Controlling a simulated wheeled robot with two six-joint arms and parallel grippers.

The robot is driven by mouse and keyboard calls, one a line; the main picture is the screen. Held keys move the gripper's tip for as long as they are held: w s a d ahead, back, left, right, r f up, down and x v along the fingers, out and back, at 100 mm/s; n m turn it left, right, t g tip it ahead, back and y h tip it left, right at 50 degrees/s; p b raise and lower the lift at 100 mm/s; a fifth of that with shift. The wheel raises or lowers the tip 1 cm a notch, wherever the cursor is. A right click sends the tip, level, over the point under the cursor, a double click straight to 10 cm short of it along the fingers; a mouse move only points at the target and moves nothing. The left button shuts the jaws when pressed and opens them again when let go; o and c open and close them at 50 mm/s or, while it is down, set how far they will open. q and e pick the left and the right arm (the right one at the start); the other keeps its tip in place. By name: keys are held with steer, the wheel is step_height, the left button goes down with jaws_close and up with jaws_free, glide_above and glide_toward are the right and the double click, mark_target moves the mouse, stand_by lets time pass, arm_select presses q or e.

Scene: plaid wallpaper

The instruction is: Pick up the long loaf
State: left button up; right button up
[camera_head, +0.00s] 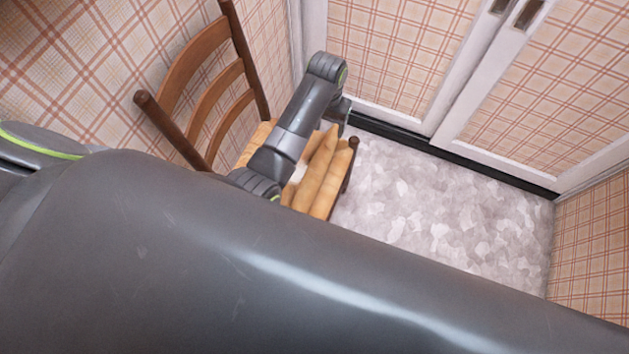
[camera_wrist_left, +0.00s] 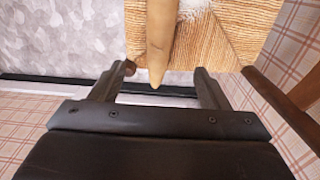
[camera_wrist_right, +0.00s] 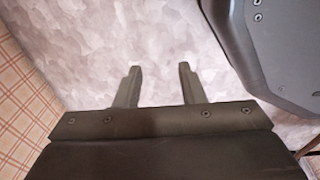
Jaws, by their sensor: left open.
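The long loaf (camera_head: 317,182) is golden brown and lies on the woven seat of a wooden chair. In the head view it shows as long golden shapes side by side, partly hidden by my left arm. My left gripper (camera_head: 346,122) is at the seat's far end. In the left wrist view, the loaf's pointed tip (camera_wrist_left: 160,45) lies between the open fingers of the left gripper (camera_wrist_left: 163,72), with gaps on both sides. My right gripper (camera_wrist_right: 158,68) is open and empty above the floor.
The chair's slatted back (camera_head: 205,85) rises left of my left arm. White cupboard doors (camera_head: 450,90) stand behind, with a dark base strip. The grey patterned floor (camera_head: 440,220) right of the chair is clear. Plaid walls stand on both sides.

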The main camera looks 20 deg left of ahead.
mark_target(323, 154)
arm_select(q)
steer(key=f+b, duration=0.1)
steer(key=f, duration=0.2)
steer(key=f+b, duration=0.1)
steer(key=f, duration=0.3)
steer(key=f+b, duration=0.1)
steer(key=f, duration=0.3)
steer(key=shift+w+d+f, duration=0.1)
steer(key=shift+w+d, duration=0.1)
steer(key=shift+d, duration=0.05)
steer(key=f, duration=0.1)
steer(key=f+b, duration=0.1)
steer(key=s+f, duration=0.1)
steer(key=f, duration=0.1)
steer(key=shift+a+b, duration=0.25)
steer(key=shift+b, duration=0.15)
steer(key=shift+f, duration=0.45)
arm_select(e)
steer(key=shift+w+a+f, duration=0.1)
steer(key=shift+w+a, duration=0.1)
steer(key=shift+w, duration=1)
steer(key=shift+w+a, duration=0.2)
steer(key=shift+w, duration=1)
arm_select(q)
steer(key=shift+c, duration=0.2)
steer(key=c, duration=1.2)
